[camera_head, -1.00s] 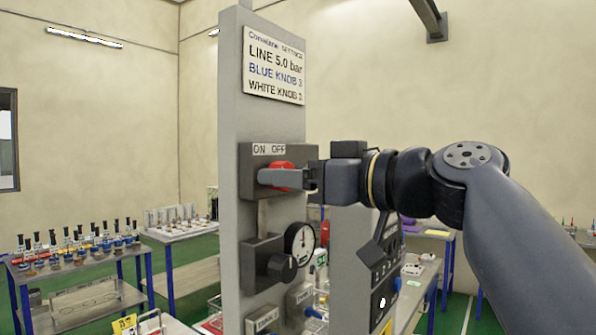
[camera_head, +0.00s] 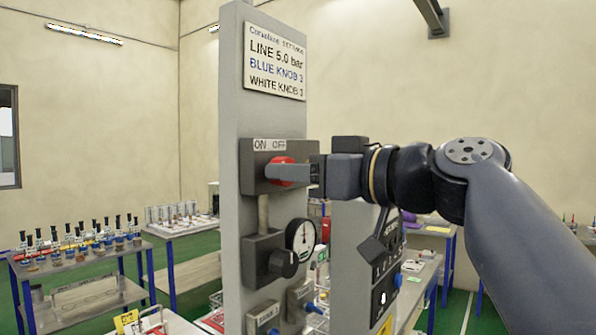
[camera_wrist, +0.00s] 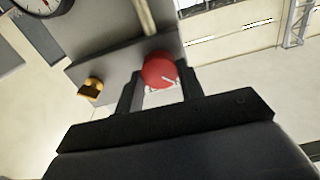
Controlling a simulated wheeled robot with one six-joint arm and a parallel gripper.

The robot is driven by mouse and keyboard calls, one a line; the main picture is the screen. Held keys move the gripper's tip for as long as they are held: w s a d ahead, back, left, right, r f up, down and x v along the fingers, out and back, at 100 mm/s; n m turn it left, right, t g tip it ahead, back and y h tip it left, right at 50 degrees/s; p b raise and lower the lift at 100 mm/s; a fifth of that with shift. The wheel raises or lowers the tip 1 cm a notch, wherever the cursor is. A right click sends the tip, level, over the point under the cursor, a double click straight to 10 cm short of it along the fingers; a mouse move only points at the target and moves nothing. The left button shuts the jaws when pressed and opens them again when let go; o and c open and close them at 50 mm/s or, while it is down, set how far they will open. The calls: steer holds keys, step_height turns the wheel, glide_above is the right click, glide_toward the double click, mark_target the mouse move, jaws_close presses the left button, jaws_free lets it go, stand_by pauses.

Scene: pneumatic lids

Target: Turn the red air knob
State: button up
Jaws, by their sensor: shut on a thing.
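The red air knob (camera_head: 282,159) sits on a grey box under the ON OFF label (camera_head: 270,145), on the tall grey panel. In the wrist view the red knob (camera_wrist: 158,68) lies between the two dark fingers, with a small white mark on its face. My gripper (camera_head: 273,173) reaches in from the right and is shut on the knob. In the head view a finger covers the knob's middle; red shows above and below it.
Below are a pressure gauge (camera_head: 303,236) and a black knob (camera_head: 284,263). A sign (camera_head: 275,60) reads LINE 5.0 bar. A second panel (camera_head: 347,265) stands close to the right, under my arm. Bench (camera_head: 75,265) with bottles at left.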

steer(key=shift+f+m+p, duration=0.1)
steer(key=shift+m+p, duration=1.6)
steer(key=shift+m, duration=7.1)
steer(key=o, duration=1)
steer(key=shift+d, duration=0.1)
steer(key=shift+b+v, duration=1.75)
steer(key=shift+v, duration=3.65)
